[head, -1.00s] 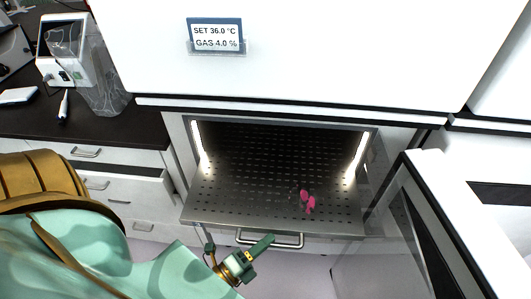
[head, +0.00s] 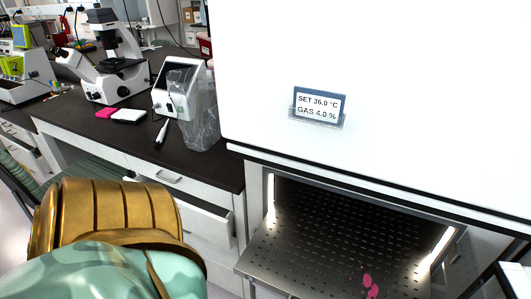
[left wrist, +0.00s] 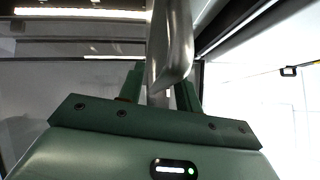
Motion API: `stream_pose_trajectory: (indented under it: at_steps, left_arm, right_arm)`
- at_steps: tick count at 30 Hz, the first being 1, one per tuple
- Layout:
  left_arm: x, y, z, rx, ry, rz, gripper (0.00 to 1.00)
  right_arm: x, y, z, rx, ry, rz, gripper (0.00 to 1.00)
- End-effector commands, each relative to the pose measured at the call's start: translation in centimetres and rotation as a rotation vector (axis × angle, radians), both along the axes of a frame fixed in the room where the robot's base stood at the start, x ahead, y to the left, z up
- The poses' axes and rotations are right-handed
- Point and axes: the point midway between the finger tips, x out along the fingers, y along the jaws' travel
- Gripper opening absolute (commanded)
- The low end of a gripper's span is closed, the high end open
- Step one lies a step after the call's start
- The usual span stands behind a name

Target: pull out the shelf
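The shelf (head: 300,250) is a perforated metal plate inside the lit chamber under the white cabinet. It protrudes some way past the chamber opening, and its front edge runs off the bottom of the head view. In the left wrist view a shiny metal handle bar (left wrist: 172,50) comes down from the top toward the fingers of my left gripper (left wrist: 160,90). The fingers stand apart, one on each side of the metal's lower end. The bar partly hides the right finger, so contact is unclear. My left gripper is outside the head view. My right gripper is in neither view.
Small pink items (head: 370,286) lie on the shelf. A label (head: 318,106) is on the cabinet front. A drawer (head: 205,215) left of the chamber stands slightly open. The dark counter (head: 70,120) holds a microscope (head: 112,60) and other equipment. A door edge (head: 510,275) shows at lower right.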

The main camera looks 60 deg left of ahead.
Motion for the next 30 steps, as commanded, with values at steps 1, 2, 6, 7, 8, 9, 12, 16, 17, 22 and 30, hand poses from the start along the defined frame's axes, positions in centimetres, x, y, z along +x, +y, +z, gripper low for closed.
stream_pose_trajectory:
  at_steps: [1, 2, 6, 7, 8, 9, 12, 16, 17, 22, 30]
  left_arm:
    - [-0.4, 0.1, -0.1, 0.001, 0.003, -0.001, 0.34]
    - [-0.7, 0.1, -0.2, 0.001, 0.003, -0.001, 0.34]
    - [-3.2, 0.8, -0.6, 0.0, 0.006, 0.001, 0.34]
    - [-3.9, 0.9, -0.8, 0.001, 0.006, 0.0, 0.34]
    - [-4.7, 1.2, -0.9, 0.001, 0.007, 0.001, 0.34]
    - [-5.8, 1.4, -1.1, 0.0, 0.007, 0.001, 0.34]
    - [-8.5, 2.1, -1.5, 0.001, 0.008, 0.001, 0.34]
    - [-11.7, 2.9, -2.0, 0.001, 0.007, 0.0, 0.34]
    - [-12.3, 3.1, -2.1, 0.002, 0.007, 0.001, 0.34]
    - [-14.8, 3.7, -2.3, 0.001, 0.005, 0.001, 0.34]
    - [-15.6, 3.9, -2.3, 0.0, 0.002, 0.0, 0.34]
  right_arm:
    - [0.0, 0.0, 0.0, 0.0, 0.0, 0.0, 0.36]
    - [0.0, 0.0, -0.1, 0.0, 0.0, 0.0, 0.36]
    - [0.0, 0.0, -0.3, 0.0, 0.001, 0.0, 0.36]
    - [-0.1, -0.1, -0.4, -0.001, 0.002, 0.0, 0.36]
    - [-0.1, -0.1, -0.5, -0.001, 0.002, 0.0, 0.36]
    - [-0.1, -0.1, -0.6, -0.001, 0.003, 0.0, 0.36]
    - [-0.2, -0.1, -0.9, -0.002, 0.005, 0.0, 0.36]
    - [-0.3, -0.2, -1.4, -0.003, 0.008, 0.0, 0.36]
    - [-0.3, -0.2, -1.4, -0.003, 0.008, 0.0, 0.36]
    - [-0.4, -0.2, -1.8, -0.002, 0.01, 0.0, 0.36]
    - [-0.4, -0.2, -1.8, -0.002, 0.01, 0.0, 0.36]
